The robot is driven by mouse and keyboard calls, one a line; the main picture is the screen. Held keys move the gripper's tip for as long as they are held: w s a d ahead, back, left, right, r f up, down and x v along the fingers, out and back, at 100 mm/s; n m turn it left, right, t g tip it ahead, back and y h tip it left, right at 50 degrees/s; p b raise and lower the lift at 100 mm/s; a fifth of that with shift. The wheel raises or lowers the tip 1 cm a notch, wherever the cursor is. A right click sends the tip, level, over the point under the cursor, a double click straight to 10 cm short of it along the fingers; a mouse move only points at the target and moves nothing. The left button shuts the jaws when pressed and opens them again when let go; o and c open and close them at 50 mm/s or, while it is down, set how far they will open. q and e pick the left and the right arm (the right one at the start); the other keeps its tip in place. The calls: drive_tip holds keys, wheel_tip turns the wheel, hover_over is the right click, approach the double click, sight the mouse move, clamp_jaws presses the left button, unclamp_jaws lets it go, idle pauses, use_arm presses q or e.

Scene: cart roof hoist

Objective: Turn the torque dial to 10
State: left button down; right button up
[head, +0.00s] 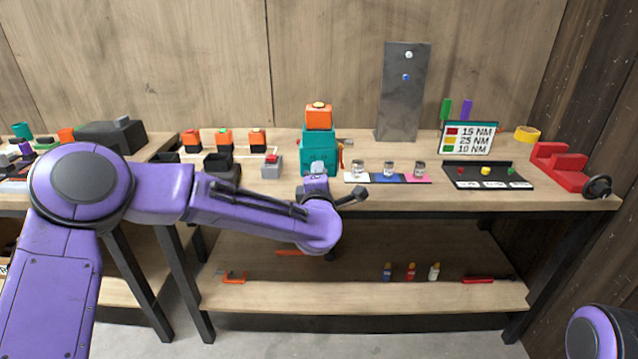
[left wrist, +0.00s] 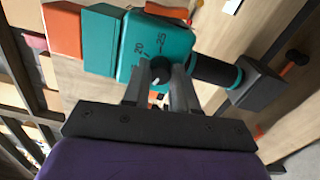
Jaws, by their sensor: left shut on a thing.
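The teal power tool (head: 318,146) stands on the bench with an orange block (head: 319,117) on top. My left gripper (left wrist: 160,82) is shut on the dial. In the head view my left gripper (head: 317,170) is in front of the tool's lower part and hides some of it. I cannot read the dial's setting. My right gripper is out of view.
A sign (head: 467,138) lists red 15 NM, yellow 25 NM and green 10 NM. Small jars (head: 389,169) on coloured cards stand right of the tool, beside a black tray (head: 488,176). A grey box with a red button (head: 272,167) stands left of the tool.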

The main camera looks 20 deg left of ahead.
use_arm(q)
drive_tip(key=shift+n, duration=0.4)
drive_tip(key=c, duration=0.9)
unclamp_jaws()
drive_tip(key=shift+s, duration=0.1)
drive_tip(key=b+v, duration=0.2)
drive_tip(key=v, duration=0.8)
drive_tip(key=shift+s+b, duration=0.2)
drive_tip(key=shift+b, duration=0.15)
drive_tip(key=shift+d, duration=0.1)
